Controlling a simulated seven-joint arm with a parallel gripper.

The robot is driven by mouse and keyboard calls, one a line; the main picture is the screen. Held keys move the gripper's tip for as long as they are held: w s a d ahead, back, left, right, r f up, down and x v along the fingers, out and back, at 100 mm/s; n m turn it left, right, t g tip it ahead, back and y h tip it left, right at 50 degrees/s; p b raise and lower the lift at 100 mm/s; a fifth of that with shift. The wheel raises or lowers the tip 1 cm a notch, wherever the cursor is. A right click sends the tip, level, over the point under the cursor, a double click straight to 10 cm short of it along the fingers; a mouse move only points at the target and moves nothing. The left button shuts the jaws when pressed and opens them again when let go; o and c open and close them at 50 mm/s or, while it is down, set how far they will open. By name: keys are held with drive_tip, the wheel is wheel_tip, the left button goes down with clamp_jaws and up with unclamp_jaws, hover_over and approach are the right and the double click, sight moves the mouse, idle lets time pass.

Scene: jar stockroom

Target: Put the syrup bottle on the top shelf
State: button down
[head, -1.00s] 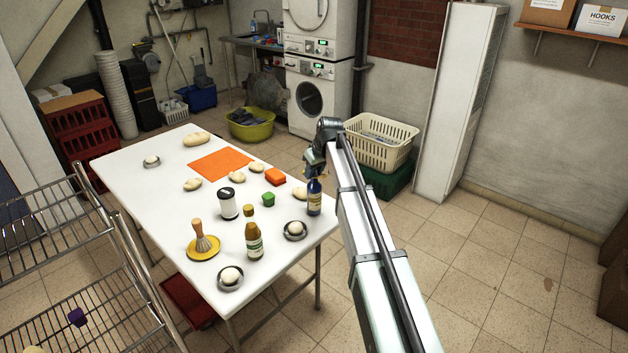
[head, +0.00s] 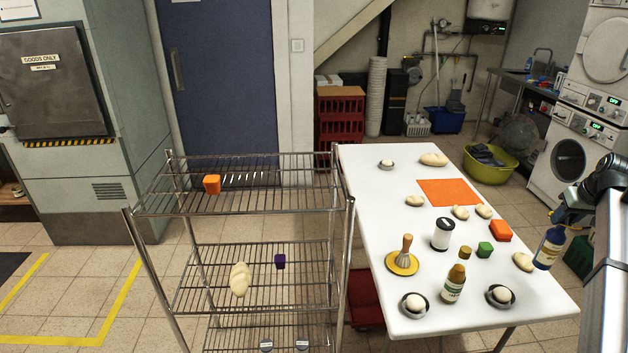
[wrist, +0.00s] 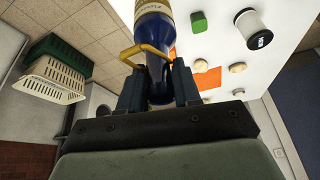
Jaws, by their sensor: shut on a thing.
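The blue bottle with a cream label (head: 549,247), which I take for the syrup bottle, is at the table's right edge. My gripper (head: 572,212) is shut on its upper part. In the wrist view the bottle (wrist: 156,35) sits between the fingers (wrist: 158,85), with a yellow loop across it; its label is only partly in view. It appears slightly raised off the table. The wire rack's top shelf (head: 285,203) is left of the table, with an orange block (head: 212,184) near its left end.
The white table (head: 390,175) holds an amber bottle (head: 455,283), a white canister (head: 442,234), a brush on a yellow dish (head: 402,263), small bowls and dough pieces. The rack's middle shelf carries a purple block (head: 280,261) and dough. The top shelf's middle and right are bare.

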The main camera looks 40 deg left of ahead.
drive_tip(key=s+a+r+n, duration=0.1)
drive_tip(key=s+a+r, duration=0.3)
drive_tip(key=a, duration=0.8)
drive_tip(key=s+a+r+n+y, duration=0.15)
drive_tip(key=a+r, duration=0.35)
drive_tip(key=a, duration=0.6)
drive_tip(key=s+a+r+n, duration=0.2)
drive_tip(key=a+r, duration=0.3)
drive_tip(key=a, duration=0.7)
drive_tip(key=s+a+r+n+g, duration=0.1)
drive_tip(key=s+a+r, duration=0.4)
drive_tip(key=s+a, duration=0.45)
drive_tip(key=s+a+r+n+g, duration=0.15)
drive_tip(key=s+a+r, duration=0.25)
drive_tip(key=s+a, duration=0.5)
drive_tip(key=s+a+r+n, duration=0.2)
drive_tip(key=s+a+r, duration=0.4)
drive_tip(key=a, duration=0.4)
wheel_tip(320, 180, down, 10)
drive_tip(key=s, duration=0.1)
drive_tip(key=shift+s+a+y, duration=0.1)
drive_tip(key=shift+y, duration=0.15)
drive_tip(key=c, duration=0.8)
unclamp_jaws()
drive_tip(key=shift+f, duration=0.1)
